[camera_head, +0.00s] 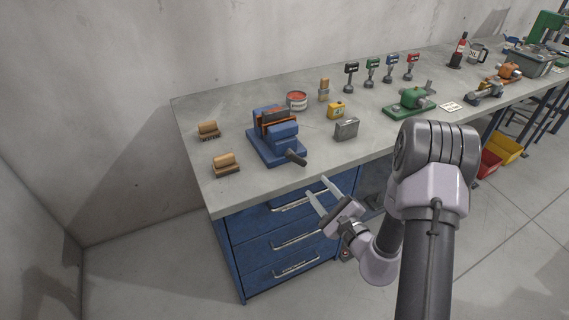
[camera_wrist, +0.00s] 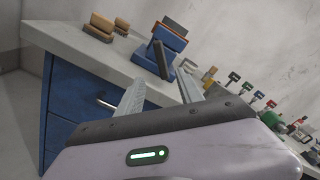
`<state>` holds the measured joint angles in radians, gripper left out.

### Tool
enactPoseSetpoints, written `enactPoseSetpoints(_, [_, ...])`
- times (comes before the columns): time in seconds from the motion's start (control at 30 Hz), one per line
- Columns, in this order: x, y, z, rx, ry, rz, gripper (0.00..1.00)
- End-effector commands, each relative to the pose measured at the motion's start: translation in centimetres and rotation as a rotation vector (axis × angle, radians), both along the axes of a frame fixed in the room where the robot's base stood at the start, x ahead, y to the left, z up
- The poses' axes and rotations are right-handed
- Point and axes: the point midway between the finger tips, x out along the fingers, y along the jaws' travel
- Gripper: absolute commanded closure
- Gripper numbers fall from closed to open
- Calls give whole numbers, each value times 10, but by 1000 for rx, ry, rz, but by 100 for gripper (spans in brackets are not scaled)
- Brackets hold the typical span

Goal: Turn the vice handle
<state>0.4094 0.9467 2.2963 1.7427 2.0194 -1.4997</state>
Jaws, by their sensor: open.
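The blue vice (camera_head: 272,138) stands on the grey workbench near its left end, with an orange-brown piece between its jaws. Its dark handle (camera_head: 295,158) sticks out at the front toward the bench's front edge. In the wrist view the vice (camera_wrist: 168,50) is ahead, and the dark handle (camera_wrist: 160,60) points toward the camera. My gripper (camera_head: 322,195) is open and empty, in front of the bench edge and apart from the handle. In the wrist view its two fingers (camera_wrist: 160,97) point toward the vice.
Wooden brushes (camera_head: 226,165) lie left of the vice. A grey metal box (camera_head: 346,129), a yellow item (camera_head: 336,110) and a red tin (camera_head: 297,100) stand to its right and behind. Blue drawers with handles (camera_head: 295,241) are below the bench top (camera_head: 255,192). The bench front near the handle is clear.

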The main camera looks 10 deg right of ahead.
Motion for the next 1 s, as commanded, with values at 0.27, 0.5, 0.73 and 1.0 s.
enactPoseSetpoints(0.27, [81,28,0,0,-4,3,56])
enactPoseSetpoints(0.5, [129,43,-1,3,0,1,56])
enactPoseSetpoints(0.73, [143,47,0,4,1,-1,56])
enactPoseSetpoints(1.0, [143,47,1,4,1,-1,72])
